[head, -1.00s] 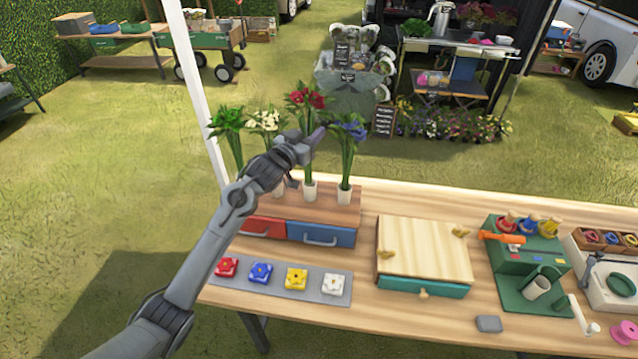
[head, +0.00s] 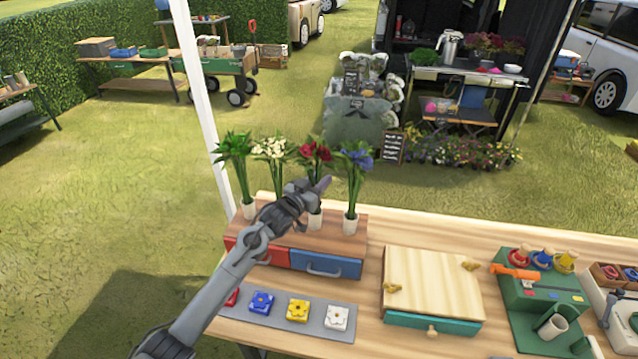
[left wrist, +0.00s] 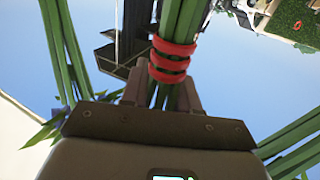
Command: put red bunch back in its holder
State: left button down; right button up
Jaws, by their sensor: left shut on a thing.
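The red bunch (head: 316,153) stands upright in the head view, between the white and blue bunches, with its flower heads about level with theirs. My left gripper (head: 318,188) is shut around its stems. In the left wrist view the green stems with red bands (left wrist: 170,60) pass between the fingers (left wrist: 165,92). The white holder (head: 315,220) is directly below the gripper, and the stems run down to it. The gripper hides part of the stems, so I cannot tell how deep they sit. My right gripper is out of view.
The green (head: 235,150), white (head: 271,150) and blue (head: 356,160) bunches stand close by in holders on the wooden drawer box (head: 342,242). A white pole (head: 205,110) rises at the left. A wooden box (head: 432,280) stands to the right.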

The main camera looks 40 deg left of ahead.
pick_arm(q)
jog(key=shift+f, duration=0.25)
jog(key=c, duration=0.8)
grip_release()
jog(key=shift+f, duration=0.1)
jog(key=shift+c, duration=0.2)
